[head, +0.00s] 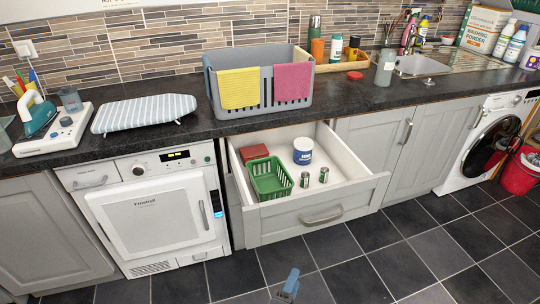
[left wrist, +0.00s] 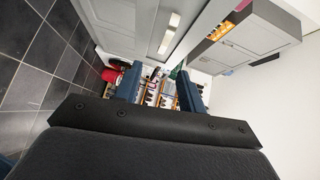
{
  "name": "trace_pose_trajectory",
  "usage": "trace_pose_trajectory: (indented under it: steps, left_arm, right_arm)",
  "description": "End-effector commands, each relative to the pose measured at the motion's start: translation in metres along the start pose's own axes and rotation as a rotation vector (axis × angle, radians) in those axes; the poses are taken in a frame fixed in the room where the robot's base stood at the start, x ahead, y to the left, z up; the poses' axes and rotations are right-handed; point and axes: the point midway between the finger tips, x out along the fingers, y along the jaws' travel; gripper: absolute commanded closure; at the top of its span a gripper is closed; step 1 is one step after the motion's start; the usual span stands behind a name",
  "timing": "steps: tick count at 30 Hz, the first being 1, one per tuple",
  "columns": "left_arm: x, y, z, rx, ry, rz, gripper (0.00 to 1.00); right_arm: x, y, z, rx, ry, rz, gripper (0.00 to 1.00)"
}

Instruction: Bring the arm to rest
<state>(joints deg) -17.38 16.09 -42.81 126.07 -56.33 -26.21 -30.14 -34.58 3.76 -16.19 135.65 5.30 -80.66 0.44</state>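My left gripper (head: 289,285) shows small at the bottom edge of the head view, over the dark tiled floor and in front of the open drawer. In the left wrist view its two blue fingers stand apart, with a clear gap between them (left wrist: 159,82). Nothing is held between them; only distant, small, cluttered things show through the gap. My right gripper is in neither view.
A drawer (head: 315,213) is pulled out, holding a green basket (head: 269,179), a blue-and-white tub (head: 303,151) and small cans. A dryer (head: 150,215) stands left of it, a washing machine (head: 487,140) and red bucket (head: 519,175) right. The floor (head: 360,262) in front is clear.

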Motion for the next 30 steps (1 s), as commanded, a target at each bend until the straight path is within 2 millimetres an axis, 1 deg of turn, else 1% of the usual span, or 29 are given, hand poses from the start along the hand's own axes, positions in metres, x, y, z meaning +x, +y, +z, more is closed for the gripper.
trace_pose_trajectory:
  steps: [5, 11, 14, 17, 18, 20, 22, 27, 30]
  left_arm:
    - [-0.001, 0.013, 0.014, -0.109, -0.079, 0.067, 0.6]
    - [-0.007, 0.03, 0.033, -0.279, -0.194, 0.169, 0.6]
    - [-0.012, 0.04, 0.049, -0.395, -0.281, 0.236, 0.6]
    - [-0.021, 0.051, 0.071, -0.549, -0.403, 0.324, 0.6]
    - [-0.025, 0.054, 0.08, -0.619, -0.46, 0.361, 0.6]
    - [-0.034, 0.059, 0.093, -0.725, -0.545, 0.422, 0.6]
    - [-0.047, 0.064, 0.104, -0.839, -0.639, 0.493, 0.6]
    - [-0.083, 0.07, 0.118, -1.059, -0.817, 0.649, 0.6]
    - [-0.104, 0.07, 0.121, -1.16, -0.893, 0.73, 0.6]
  right_arm:
    - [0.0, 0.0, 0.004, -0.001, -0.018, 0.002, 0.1]
    - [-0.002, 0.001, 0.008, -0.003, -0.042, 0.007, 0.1]
    - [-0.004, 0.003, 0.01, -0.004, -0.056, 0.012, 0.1]
    - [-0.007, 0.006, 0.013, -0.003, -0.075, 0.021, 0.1]
    - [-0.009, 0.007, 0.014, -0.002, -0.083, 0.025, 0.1]
    - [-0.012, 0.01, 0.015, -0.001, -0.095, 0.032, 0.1]
    - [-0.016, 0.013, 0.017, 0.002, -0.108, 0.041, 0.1]
    - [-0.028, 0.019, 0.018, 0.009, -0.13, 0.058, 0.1]
    - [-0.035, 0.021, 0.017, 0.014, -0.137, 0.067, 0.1]
